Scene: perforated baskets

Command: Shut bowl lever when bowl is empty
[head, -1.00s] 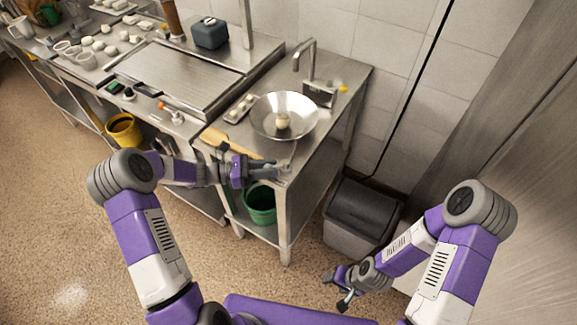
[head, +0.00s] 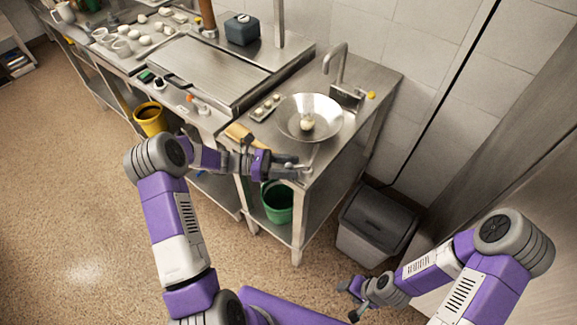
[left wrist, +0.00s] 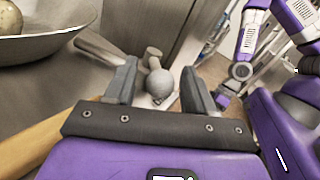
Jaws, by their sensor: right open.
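In the left wrist view the bowl (left wrist: 50,45) is at top left, with a rounded beige thing (left wrist: 22,17) inside. A lever with a grey ball knob (left wrist: 160,83) shows between and just beyond the fingers of my left gripper (left wrist: 158,92). These fingers are apart; I cannot tell whether they touch the knob. My left gripper (head: 298,166) is at the counter's front edge. My right gripper (head: 354,297) is open and empty, low over the floor.
A tap (head: 340,62) stands behind the bowl. A small tray (head: 265,107) is left of it. A green bucket (head: 277,203) is under the counter, and a grey bin (head: 375,222) stands at its right. The floor at left is clear.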

